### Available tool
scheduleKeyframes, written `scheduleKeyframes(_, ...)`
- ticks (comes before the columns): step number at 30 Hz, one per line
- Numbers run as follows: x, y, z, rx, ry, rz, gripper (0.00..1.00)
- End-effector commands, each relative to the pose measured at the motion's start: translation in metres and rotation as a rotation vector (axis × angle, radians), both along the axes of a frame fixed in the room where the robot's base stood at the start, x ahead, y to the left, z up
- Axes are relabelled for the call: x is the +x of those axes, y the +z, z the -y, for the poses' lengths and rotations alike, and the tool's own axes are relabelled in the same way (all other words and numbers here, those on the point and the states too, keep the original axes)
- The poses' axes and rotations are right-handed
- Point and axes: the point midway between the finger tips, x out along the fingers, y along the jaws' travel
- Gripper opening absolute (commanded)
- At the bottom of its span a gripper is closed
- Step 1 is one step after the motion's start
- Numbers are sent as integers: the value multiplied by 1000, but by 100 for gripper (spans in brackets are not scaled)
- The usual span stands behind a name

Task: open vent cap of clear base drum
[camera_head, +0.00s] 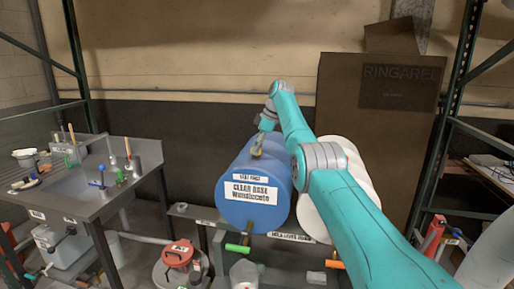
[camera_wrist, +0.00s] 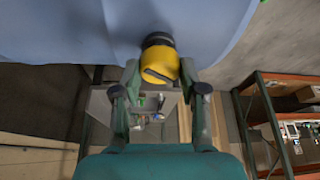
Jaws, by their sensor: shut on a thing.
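The clear base drum (camera_head: 256,205) is a blue drum lying on its side on a rack, its labelled end facing me. The yellow vent cap (camera_head: 257,149) is on top of the drum. In the wrist view the cap (camera_wrist: 159,62) has a black collar at its base against the blue drum (camera_wrist: 60,28). My gripper (camera_head: 262,136) reaches down to the cap from above. In the wrist view my gripper (camera_wrist: 160,88) has a finger on each side of the cap and is shut on it. Whether the cap is open or turned cannot be told.
A white drum (camera_head: 318,218) lies right of the blue one, partly behind my arm. A green-handled tap (camera_head: 238,248) is at the blue drum's lower front. A grey bench (camera_head: 80,205) stands left; a large brown box (camera_head: 372,160) stands behind right.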

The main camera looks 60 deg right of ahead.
Motion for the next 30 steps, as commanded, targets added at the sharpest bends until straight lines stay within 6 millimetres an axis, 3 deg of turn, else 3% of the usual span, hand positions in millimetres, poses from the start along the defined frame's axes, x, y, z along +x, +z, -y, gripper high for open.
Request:
scheduleKeyframes(4, -1, -2, 0, 3, 0, -4, 7)
scheduleKeyframes(5, -1, -2, 0, 3, 0, -4, 49)
scheduleKeyframes(7, -1, -2, 0, 2, -1, -4, 67)
scheduleKeyframes(17, -1, 0, 0, 1, -1, -2, 67)
scheduleKeyframes(30, -14, 36, 8, 2, -1, -2, 67)
